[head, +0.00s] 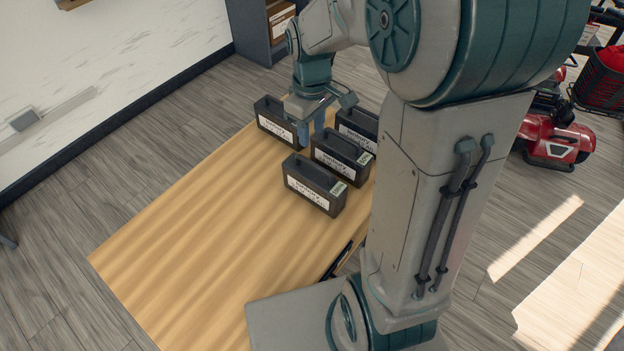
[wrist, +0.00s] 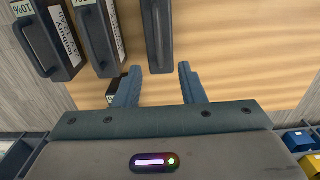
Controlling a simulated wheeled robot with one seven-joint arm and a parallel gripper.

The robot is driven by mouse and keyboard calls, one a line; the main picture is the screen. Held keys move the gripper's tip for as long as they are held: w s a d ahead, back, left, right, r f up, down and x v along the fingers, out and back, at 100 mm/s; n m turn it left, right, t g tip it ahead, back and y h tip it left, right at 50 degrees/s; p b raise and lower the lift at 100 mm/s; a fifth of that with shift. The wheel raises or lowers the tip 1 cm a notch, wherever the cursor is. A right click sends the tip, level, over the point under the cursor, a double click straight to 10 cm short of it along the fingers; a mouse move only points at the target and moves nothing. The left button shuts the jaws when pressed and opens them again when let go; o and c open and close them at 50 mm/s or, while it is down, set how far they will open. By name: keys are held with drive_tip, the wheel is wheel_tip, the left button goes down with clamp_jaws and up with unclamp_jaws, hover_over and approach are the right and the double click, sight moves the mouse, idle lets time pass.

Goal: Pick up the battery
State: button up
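Several dark box-shaped batteries with white labels and top handles stand on the wooden table (head: 190,215). One is nearest the front (head: 314,186), one is behind it (head: 342,156), one is at the right back (head: 357,127) and one at the left back (head: 279,121). My gripper (head: 310,134) hangs over the group, its fingers partly covering the left back battery. In the wrist view my gripper (wrist: 158,68) is open and empty. The end of one battery (wrist: 158,35) shows between the fingertips, apart from both. Its height below them is unclear.
In the wrist view two more batteries (wrist: 45,42) (wrist: 102,38) stand close together at the left. The table's left part is clear. A dark shelf (head: 255,28) stands at the back and a red scooter (head: 556,138) at the right.

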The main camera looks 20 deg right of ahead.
sight(314, 163)
wheel_tip(314, 163, down, 7)
drive_tip(key=shift+s+d+f, duration=0.1)
drive_tip(key=shift+d+f, duration=0.05)
drive_tip(key=shift+f, duration=1.25)
drive_tip(key=shift+s+d+f, duration=0.1)
drive_tip(key=shift+f, duration=1.25)
clamp_jaws()
drive_tip(key=shift+w+r, duration=0.1)
